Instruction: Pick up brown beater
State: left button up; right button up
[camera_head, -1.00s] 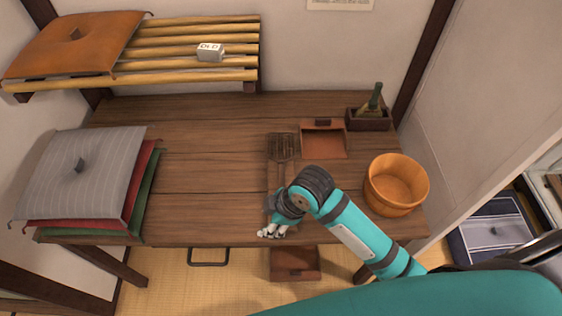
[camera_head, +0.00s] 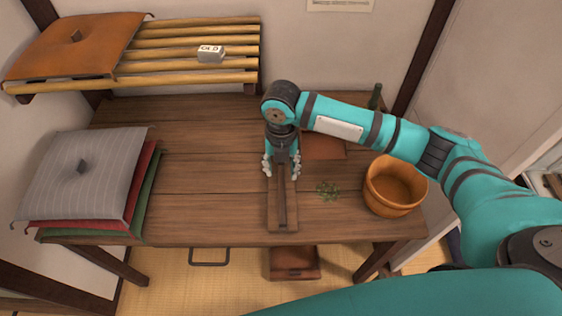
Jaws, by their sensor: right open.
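The brown beater (camera_head: 281,207) lies lengthwise on a narrow wooden tray (camera_head: 271,224) in the middle of the table. Only its straight handle shows; its woven head is hidden behind my right gripper and wrist. My right gripper (camera_head: 281,170) points down over the beater, with its fingers open and apart on either side of the handle's upper part. I cannot tell whether the fingers touch the beater or tray. My left gripper is not in view.
A wooden bucket (camera_head: 396,186) stands at the table's right, with a green sprig (camera_head: 328,190) left of it. Stacked cushions (camera_head: 82,176) fill the left end. My right arm partly covers a brown dustpan (camera_head: 322,148). The table (camera_head: 205,160) between cushions and tray is clear.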

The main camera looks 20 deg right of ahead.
send_over(282, 195)
jog(key=f, duration=0.4)
jog(key=w+f, duration=0.1)
jog(key=f, duration=0.1)
jog(key=shift+f+p, duration=0.15)
jog(key=shift+p, duration=0.15)
jog(key=f, duration=0.2)
jog(key=s+f+p, duration=0.1)
jog(key=f, duration=0.1)
jog(key=shift+f, duration=0.65)
grip_shut()
